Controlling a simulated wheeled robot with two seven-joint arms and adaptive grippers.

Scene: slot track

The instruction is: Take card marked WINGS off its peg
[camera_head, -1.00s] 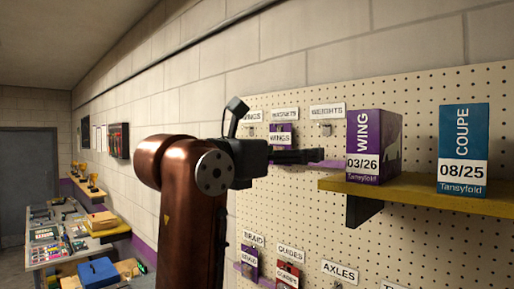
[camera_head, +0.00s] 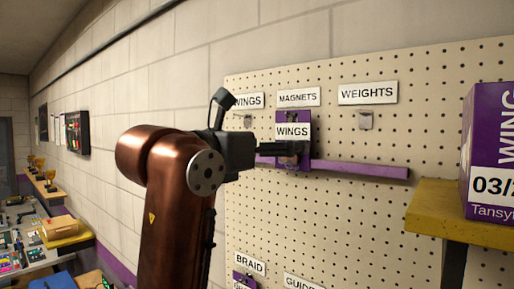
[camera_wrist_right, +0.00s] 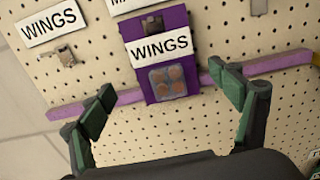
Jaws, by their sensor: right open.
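The purple card marked WINGS (camera_head: 293,130) hangs on the pegboard under the MAGNETS label (camera_head: 298,97). In the right wrist view the card (camera_wrist_right: 158,47) shows a dark peg end at its top and a clear window with brownish round pieces below. My right gripper (camera_head: 292,149) is in front of the card's lower part in the head view. In the right wrist view its green-padded fingers (camera_wrist_right: 162,83) are spread, one on each side of the card, with nothing held. I cannot tell the exact gap to the card. My left gripper is not in view.
A purple rail (camera_head: 360,170) runs along the board behind the card's lower part. The pegs under the WINGS label (camera_wrist_right: 50,24) and the WEIGHTS label (camera_head: 367,93) hold no card. A yellow shelf (camera_head: 450,208) with a purple box (camera_head: 490,150) juts out at right.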

